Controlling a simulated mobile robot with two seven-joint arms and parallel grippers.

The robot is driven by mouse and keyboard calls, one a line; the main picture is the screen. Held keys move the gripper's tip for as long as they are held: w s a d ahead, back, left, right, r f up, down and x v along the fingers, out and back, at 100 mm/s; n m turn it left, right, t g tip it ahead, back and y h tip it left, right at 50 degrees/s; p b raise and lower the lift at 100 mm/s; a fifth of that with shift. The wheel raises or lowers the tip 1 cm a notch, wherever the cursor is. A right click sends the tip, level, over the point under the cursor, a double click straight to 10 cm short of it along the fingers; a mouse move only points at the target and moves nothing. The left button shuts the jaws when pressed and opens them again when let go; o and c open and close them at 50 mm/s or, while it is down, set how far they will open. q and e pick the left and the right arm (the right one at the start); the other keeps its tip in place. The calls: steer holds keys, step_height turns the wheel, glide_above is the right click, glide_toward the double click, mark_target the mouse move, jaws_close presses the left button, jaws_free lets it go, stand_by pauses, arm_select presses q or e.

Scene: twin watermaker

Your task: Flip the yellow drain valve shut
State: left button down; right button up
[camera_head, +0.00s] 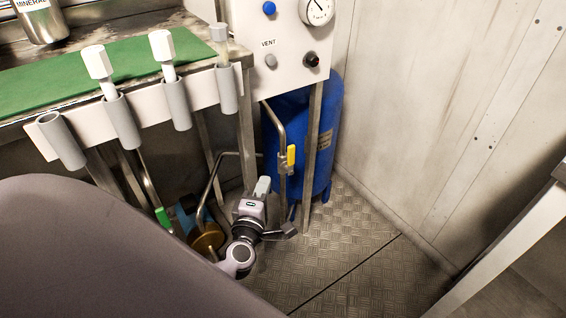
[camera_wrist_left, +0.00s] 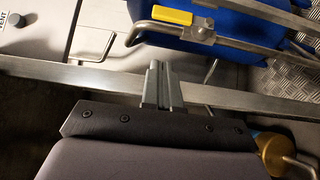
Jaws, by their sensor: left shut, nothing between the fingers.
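The yellow drain valve handle (camera_head: 291,156) sits on a thin steel pipe in front of the blue tank, upright and in line with the pipe. In the left wrist view the yellow handle (camera_wrist_left: 172,16) lies at the top, beyond the fingers and parallel to its pipe. My left gripper (camera_head: 264,183) is low, left of and below the handle, and apart from it. Its fingers (camera_wrist_left: 158,72) are shut together and empty, with a steel frame bar close to their tips. My right gripper is not in view.
The blue tank (camera_head: 325,125) stands behind the valve. A steel leg (camera_head: 314,150) rises just right of it, and another leg (camera_head: 247,130) stands to the left. A green-handled valve (camera_head: 163,219) and a brass fitting (camera_head: 207,238) lie left. Chequered floor (camera_head: 350,240) is free at right.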

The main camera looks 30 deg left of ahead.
mark_target(291, 161)
arm_select(q)
steer(key=w+a+b, duration=0.1)
steer(key=w+b, duration=0.1)
steer(key=w, duration=0.8)
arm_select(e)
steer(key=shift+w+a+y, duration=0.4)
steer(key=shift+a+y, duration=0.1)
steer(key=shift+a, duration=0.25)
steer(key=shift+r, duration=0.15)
